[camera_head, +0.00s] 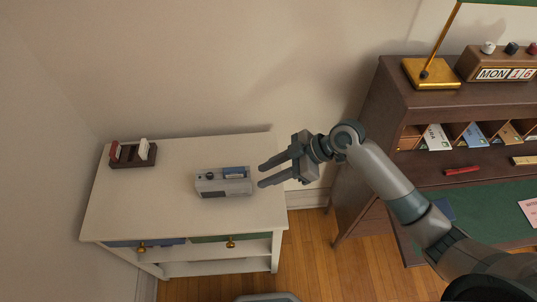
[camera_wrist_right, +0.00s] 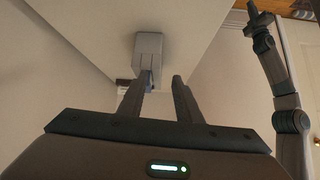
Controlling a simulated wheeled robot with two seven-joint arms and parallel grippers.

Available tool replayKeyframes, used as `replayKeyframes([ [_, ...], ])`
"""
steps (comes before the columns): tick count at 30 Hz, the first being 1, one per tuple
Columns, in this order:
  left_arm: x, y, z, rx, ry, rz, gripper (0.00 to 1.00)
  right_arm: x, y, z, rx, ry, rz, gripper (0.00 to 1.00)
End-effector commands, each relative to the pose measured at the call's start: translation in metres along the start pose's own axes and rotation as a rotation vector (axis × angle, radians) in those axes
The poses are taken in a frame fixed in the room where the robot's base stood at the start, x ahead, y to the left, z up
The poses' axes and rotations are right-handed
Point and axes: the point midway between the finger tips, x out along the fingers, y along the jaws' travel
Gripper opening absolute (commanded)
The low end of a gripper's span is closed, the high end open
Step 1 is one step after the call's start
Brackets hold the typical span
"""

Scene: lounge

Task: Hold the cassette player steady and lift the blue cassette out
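The grey cassette player (camera_head: 222,187) lies on the white cabinet, with the blue cassette (camera_head: 235,172) in its top at the back right. My right gripper (camera_head: 262,175) is open and empty, just right of the player, its two fingers pointing at it.
The white cabinet top (camera_head: 150,210) is mostly clear. A dark rack (camera_head: 133,158) with a red and a white item stands at its back left. A brown desk (camera_head: 385,110) with a brass lamp (camera_head: 432,72), calendar and letter slots stands to the right, beyond a floor gap.

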Motion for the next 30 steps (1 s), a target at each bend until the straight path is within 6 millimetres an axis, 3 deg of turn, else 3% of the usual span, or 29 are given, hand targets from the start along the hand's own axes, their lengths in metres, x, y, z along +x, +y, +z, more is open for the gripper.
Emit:
replayKeyframes([
  [1, 0.000, 0.000, 0.000, 0.000, 0.000, 0.000, 0.00, -0.007, 0.011, -0.006, -0.028, 0.010, -0.011, 0.31],
  [6, 0.000, 0.000, 0.000, 0.000, 0.000, 0.000, 0.00, -0.019, 0.028, -0.022, -0.084, 0.046, -0.046, 0.31],
  [17, 0.000, 0.000, 0.000, 0.000, 0.000, 0.000, 0.00, -0.023, 0.032, -0.026, -0.098, 0.059, -0.056, 0.31],
  [25, 0.000, 0.001, -0.001, -0.001, 0.001, 0.001, 0.62, -0.023, 0.032, -0.026, -0.098, 0.059, -0.056, 0.31],
  [26, 0.000, 0.001, -0.003, -0.002, 0.001, 0.002, 0.67, -0.023, 0.032, -0.026, -0.098, 0.059, -0.056, 0.31],
  [30, 0.000, 0.009, -0.016, -0.013, 0.007, 0.013, 0.67, -0.023, 0.032, -0.026, -0.097, 0.059, -0.055, 0.31],
])
